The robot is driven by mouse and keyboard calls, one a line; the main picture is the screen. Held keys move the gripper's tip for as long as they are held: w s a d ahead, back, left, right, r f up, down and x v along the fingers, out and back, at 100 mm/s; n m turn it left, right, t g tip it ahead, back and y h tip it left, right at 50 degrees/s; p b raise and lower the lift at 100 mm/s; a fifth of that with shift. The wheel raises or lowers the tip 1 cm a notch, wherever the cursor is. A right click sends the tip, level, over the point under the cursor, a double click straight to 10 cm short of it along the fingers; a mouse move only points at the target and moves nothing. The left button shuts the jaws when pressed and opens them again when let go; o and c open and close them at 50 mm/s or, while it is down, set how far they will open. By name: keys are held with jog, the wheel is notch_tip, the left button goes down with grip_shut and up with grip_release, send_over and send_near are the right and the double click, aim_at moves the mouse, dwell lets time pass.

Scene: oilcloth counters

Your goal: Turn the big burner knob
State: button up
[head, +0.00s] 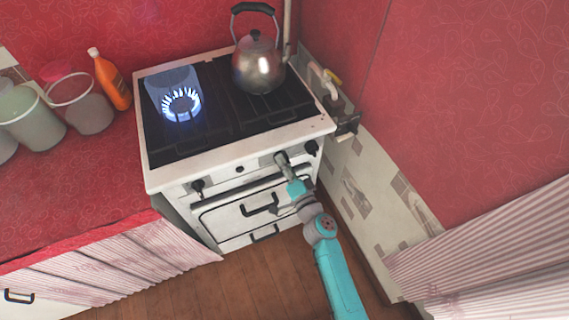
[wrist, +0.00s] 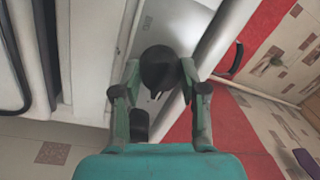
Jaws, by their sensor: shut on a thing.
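My gripper (head: 286,166) is at the front panel of the white stove (head: 160,178), right of its middle. In the wrist view my gripper (wrist: 159,76) has a finger on each side of a dark round knob (wrist: 158,66) and is shut on it. In the head view that knob is mostly hidden by the gripper. Other black knobs show on the panel: one at the right end (head: 311,147), one at the left (head: 197,186) and a small one near the middle (head: 239,169). I cannot read any markings that tell which burner each knob serves.
Blue flames burn on the left burner (head: 182,104). A metal kettle (head: 258,66) stands at the back right of the stovetop. Oven door handles (head: 260,205) stick out below the panel. A tiled wall (head: 365,190) is close on the right. Containers (head: 85,105) and an orange bottle (head: 110,80) stand left.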

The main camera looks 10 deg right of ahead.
jog(key=m+h, duration=0.1)
jog(key=m, duration=0.4)
jog(key=shift+m+t, duration=0.3)
jog(key=shift+m, duration=1.8)
jog(key=o, duration=1.1)
jog(key=shift+o, duration=0.2)
jog(key=shift+s, duration=0.1)
jog(key=v, duration=1.1)
jog(key=shift+s, duration=0.45)
